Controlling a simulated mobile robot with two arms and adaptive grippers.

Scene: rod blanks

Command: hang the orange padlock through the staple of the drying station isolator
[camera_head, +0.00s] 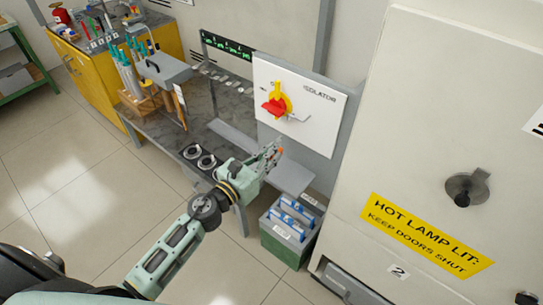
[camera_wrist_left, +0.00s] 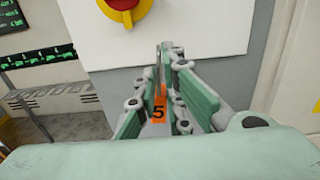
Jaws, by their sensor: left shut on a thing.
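The isolator is a white panel (camera_head: 318,115) lettered ISOLATOR, with a red handle (camera_head: 276,106) on a yellow disc (camera_head: 286,88). In the left wrist view the yellow disc (camera_wrist_left: 125,17) is cut off by the top edge. My left gripper (camera_head: 271,154) is in front of and below the panel, apart from the handle. It is shut on the orange padlock (camera_wrist_left: 158,106), which bears a dark 5 and sits between the fingers. Only a little orange shows in the head view. My right gripper is not in view.
A dark bench (camera_head: 165,125) runs left of the isolator, with a tool rack (camera_head: 133,80) on it. A grey-green bin of blue packs (camera_head: 290,230) stands below. A white cabinet (camera_head: 440,130) with a yellow hot-lamp warning fills the right. Open floor lies at the left.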

